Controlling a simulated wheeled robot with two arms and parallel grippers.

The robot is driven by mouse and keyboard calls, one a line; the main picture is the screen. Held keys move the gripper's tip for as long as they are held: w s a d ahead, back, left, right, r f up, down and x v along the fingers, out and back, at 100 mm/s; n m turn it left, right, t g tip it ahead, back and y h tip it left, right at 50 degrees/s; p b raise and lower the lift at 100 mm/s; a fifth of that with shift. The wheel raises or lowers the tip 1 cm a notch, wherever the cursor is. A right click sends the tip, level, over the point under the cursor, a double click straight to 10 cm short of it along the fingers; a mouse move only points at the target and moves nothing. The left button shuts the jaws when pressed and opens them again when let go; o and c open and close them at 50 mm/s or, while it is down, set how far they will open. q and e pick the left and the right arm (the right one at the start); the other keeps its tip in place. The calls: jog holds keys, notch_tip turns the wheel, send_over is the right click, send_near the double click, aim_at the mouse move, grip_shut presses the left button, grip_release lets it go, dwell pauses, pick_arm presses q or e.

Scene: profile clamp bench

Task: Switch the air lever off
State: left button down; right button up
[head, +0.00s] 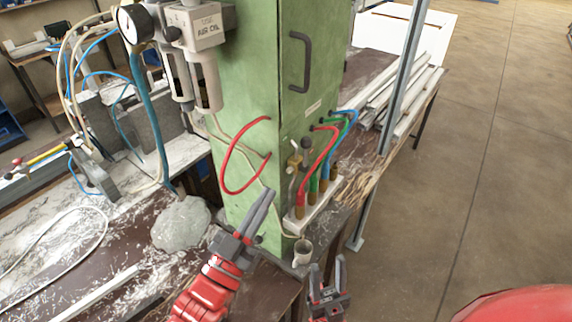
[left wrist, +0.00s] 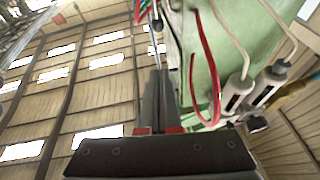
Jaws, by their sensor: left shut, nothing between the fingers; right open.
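The air lever (head: 306,144), a short rod with a round grey knob, stands at a brass valve on the right face of the green cabinet (head: 250,90). In the left wrist view a dark knob on a thin rod (left wrist: 157,25), which looks like the same lever, shows just beyond the fingertips. My left gripper (head: 270,193) is shut and empty, in front of the cabinet, below and left of the lever. Its fingers also show in the left wrist view (left wrist: 156,72). Whether they touch the lever I cannot tell. My right gripper (head: 326,272) is open and empty, low in the head view.
Red, green and blue hoses (head: 318,158) run to a fitting block beside the valve. A red hose loop (head: 224,165) hangs on the cabinet's left face. A small cup (head: 302,252) stands below. An air filter unit (head: 195,50) hangs upper left.

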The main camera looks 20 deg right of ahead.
aim_at(306, 155)
pick_arm(q)
jog(key=f+b+x, duration=0.1)
jog(key=b+x, duration=0.1)
jog(key=x, duration=0.4)
jog(key=w+f+b+x, duration=0.1)
jog(key=b+x, duration=0.1)
jog(key=x, duration=0.4)
jog(key=shift+w+d+f+b, duration=0.2)
jog(key=shift+d+b, duration=0.15)
jog(key=shift+d, duration=0.2)
jog(key=shift+s, duration=0.1)
